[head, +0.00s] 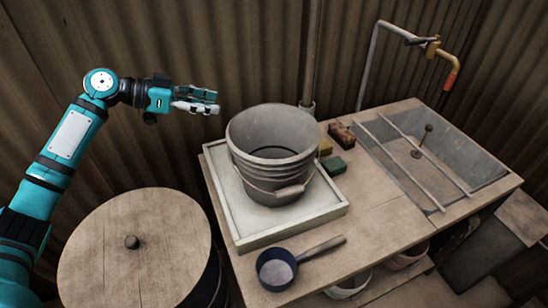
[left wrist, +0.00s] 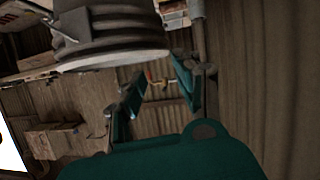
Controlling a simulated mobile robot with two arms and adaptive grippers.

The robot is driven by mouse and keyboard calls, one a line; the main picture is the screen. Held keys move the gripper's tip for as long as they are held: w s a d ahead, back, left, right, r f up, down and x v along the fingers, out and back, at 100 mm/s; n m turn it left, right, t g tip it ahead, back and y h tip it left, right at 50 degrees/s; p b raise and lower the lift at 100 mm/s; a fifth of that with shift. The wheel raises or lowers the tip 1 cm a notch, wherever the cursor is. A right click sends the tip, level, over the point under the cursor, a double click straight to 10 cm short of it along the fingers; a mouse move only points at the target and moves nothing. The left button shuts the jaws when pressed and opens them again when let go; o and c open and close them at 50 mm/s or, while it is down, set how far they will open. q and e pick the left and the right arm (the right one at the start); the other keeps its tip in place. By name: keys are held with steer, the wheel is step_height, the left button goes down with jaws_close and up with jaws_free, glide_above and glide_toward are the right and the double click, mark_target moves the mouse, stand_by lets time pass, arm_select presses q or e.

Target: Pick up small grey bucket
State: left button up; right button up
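The grey bucket (head: 262,175) stands upright on a shallow white tray (head: 240,224) on the wooden bench, with its handle hanging down at the front. My left gripper (head: 217,101) is up to the left of the bucket's rim, apart from it, with its fingers pointing right. In the left wrist view, its two fingers (left wrist: 158,95) are spread with nothing between them. The ridged side of a grey bucket (left wrist: 115,40) fills the top of that view, beside the fingers and not between them. My right gripper is in neither view.
A dark ladle (head: 276,270) lies on the bench in front of the tray. Small blocks (head: 335,166) lie right of the bucket. A sink (head: 430,160) with bars and a tap (head: 440,55) is at the right. A round-lidded barrel (head: 140,265) stands left of the bench.

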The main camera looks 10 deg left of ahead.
mark_target(260, 109)
arm_select(q)
steer(key=p+x, duration=0.1)
steer(key=x, duration=0.3)
steer(key=p+x, duration=0.1)
steer(key=x, duration=0.3)
steer(key=p+x, duration=0.1)
steer(key=x, duration=0.3)
steer(key=shift+w+d, duration=0.15)
steer(key=shift+w, duration=0.25)
steer(key=shift+w+d+f, duration=0.25)
steer(key=shift+d+f, duration=0.05)
steer(key=shift+d, duration=0.15)
steer(key=c, duration=0.6)
jaws_close()
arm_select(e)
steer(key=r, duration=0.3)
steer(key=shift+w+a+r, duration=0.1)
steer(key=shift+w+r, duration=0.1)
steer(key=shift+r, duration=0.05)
arm_select(q)
steer(key=shift+r, duration=0.1)
